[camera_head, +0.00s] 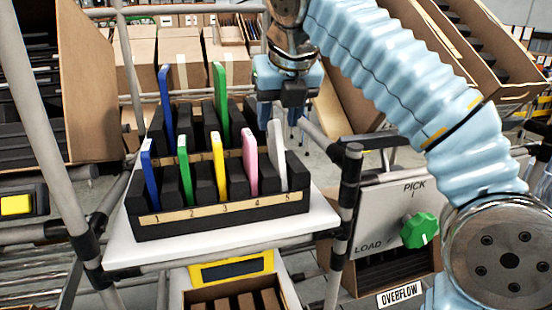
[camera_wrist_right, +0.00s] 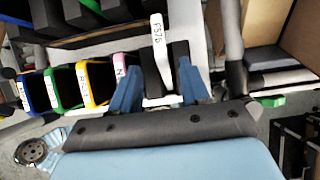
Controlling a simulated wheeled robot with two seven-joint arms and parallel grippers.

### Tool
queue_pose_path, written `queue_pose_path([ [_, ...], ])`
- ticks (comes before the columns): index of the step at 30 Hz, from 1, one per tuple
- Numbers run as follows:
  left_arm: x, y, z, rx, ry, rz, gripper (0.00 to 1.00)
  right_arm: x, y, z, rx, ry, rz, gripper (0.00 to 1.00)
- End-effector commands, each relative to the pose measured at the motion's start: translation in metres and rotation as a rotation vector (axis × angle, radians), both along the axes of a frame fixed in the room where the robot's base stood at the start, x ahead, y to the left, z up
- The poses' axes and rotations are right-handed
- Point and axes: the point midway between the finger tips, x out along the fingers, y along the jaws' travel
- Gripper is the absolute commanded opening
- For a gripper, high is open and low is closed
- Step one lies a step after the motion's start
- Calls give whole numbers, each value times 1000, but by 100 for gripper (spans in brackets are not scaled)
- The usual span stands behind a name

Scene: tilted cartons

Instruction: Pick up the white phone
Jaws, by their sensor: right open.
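The white phone (camera_head: 277,150) stands tilted in slot 5, at the right end of the front row of the black rack (camera_head: 205,222). It also shows in the right wrist view (camera_wrist_right: 158,42), with a printed label on its edge. My right gripper (camera_head: 281,112) is open, just above and behind the phone's top in the head view. In the right wrist view, the open blue fingers (camera_wrist_right: 160,75) lie on either side of the phone's line; I cannot tell whether they touch it. My left gripper is not in view.
A pink phone (camera_head: 249,160), a yellow phone (camera_head: 218,165), a green phone (camera_head: 184,168) and a blue phone (camera_head: 149,178) share the front row. Taller blue (camera_head: 166,105) and green (camera_head: 220,95) phones stand behind.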

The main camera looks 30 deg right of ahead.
Motion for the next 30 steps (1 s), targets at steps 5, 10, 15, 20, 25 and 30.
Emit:
queue_pose_path([
  [5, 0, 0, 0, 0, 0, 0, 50, 7, -2, -12, 0, 2, 0, 46],
  [10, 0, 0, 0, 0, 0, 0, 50, 21, -9, -33, 0, 3, 0, 46],
  [15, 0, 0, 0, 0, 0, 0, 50, 31, -11, -51, 1, 1, 0, 46],
  [20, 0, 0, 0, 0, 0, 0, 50, 33, -12, -53, 1, 0, 0, 46],
  [25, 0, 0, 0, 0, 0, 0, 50, 33, -12, -53, 1, 0, 0, 34],
  [30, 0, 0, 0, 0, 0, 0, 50, 33, -12, -53, 1, 0, 0, 7],
])
